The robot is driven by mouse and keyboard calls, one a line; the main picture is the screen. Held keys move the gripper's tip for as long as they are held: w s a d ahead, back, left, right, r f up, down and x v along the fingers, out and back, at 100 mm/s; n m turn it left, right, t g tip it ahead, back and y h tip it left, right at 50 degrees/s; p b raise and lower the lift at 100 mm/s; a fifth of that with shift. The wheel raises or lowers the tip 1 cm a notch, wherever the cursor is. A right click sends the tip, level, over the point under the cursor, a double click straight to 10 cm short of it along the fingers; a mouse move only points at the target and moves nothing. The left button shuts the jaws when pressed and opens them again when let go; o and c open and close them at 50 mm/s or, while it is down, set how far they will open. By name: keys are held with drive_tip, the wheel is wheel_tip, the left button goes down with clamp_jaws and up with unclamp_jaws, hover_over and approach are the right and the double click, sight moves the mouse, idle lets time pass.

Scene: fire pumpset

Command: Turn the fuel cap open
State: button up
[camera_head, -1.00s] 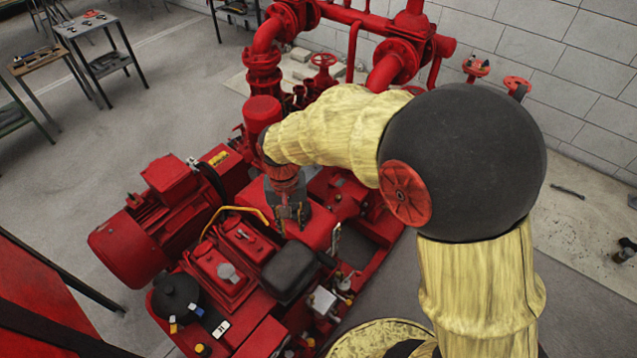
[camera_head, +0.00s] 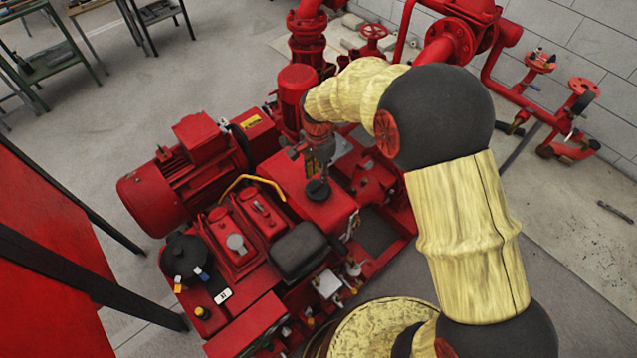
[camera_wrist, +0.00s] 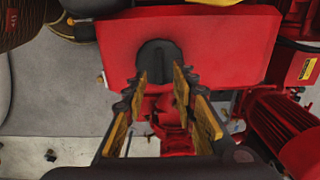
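The fuel cap (camera_head: 317,190) is a round black cap on top of the red tank (camera_head: 322,210) in the head view. In the wrist view the cap (camera_wrist: 158,58) shows a raised bar across its middle, running roughly up and down in the picture. My gripper (camera_head: 318,172) points down just above the cap in the head view. In the wrist view my gripper (camera_wrist: 160,76) is open, with one finger near each side of the cap's lower edge.
A red motor (camera_head: 165,195) and the engine block with a dark box (camera_head: 299,250) lie left of and in front of the tank. A yellow hose (camera_head: 240,182) curves nearby. Red pipes (camera_head: 445,45) stand behind. Open floor lies to the right.

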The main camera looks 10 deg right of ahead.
sight(318, 186)
drive_tip(key=shift+f+b, duration=0.4)
drive_tip(key=shift+f, duration=1.95)
drive_tip(key=c, duration=0.4)
clamp_jaws()
